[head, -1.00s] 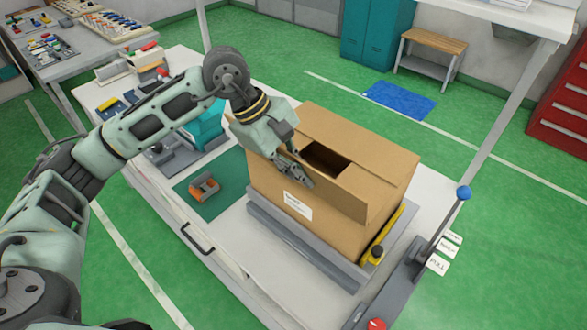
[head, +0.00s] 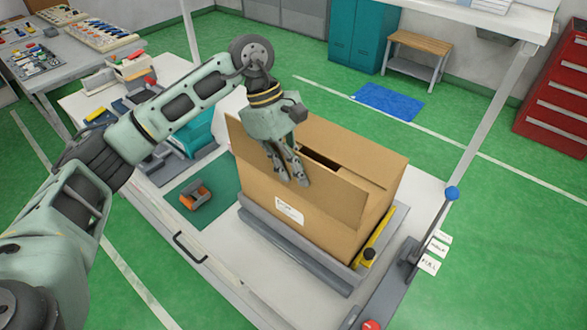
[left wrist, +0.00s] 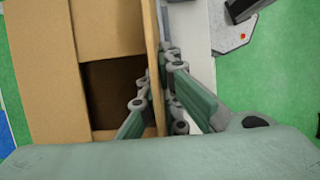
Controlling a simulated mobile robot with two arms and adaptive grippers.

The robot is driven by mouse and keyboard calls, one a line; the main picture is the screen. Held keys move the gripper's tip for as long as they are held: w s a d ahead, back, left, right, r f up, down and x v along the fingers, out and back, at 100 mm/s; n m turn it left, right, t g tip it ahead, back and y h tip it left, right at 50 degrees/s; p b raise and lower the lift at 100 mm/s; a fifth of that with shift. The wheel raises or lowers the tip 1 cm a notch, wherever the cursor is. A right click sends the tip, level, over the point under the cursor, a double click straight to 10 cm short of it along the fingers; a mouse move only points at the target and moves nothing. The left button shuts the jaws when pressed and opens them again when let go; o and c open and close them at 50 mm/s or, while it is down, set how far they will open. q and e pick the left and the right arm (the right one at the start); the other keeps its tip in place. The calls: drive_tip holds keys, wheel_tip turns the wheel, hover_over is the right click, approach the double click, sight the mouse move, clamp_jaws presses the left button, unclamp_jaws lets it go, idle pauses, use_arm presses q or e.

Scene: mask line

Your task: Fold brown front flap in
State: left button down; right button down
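The brown carton (head: 310,200) sits at the middle of the bench in the head view, with a white label on its near side. Its brown front flap (head: 338,199) stands up along the near edge, and a dark opening shows behind it. My left gripper (head: 293,181) is at this flap. In the left wrist view the flap (left wrist: 153,45) shows as a thin strip between the two fingers of my left gripper (left wrist: 155,72). The fingers are close to both its faces; whether they pinch it is unclear. My right gripper is not in view.
The carton rests on a grey platform (head: 290,248). A yellow part (head: 379,240) lies at its right, near a lever with a blue knob (head: 452,193). An orange-and-grey tool (head: 195,197) lies on a green mat to the left.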

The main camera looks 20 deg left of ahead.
use_arm(q)
drive_tip(key=c, duration=2)
unclamp_jaws()
drive_tip(key=shift+r, duration=0.1)
drive_tip(key=v, duration=1.2)
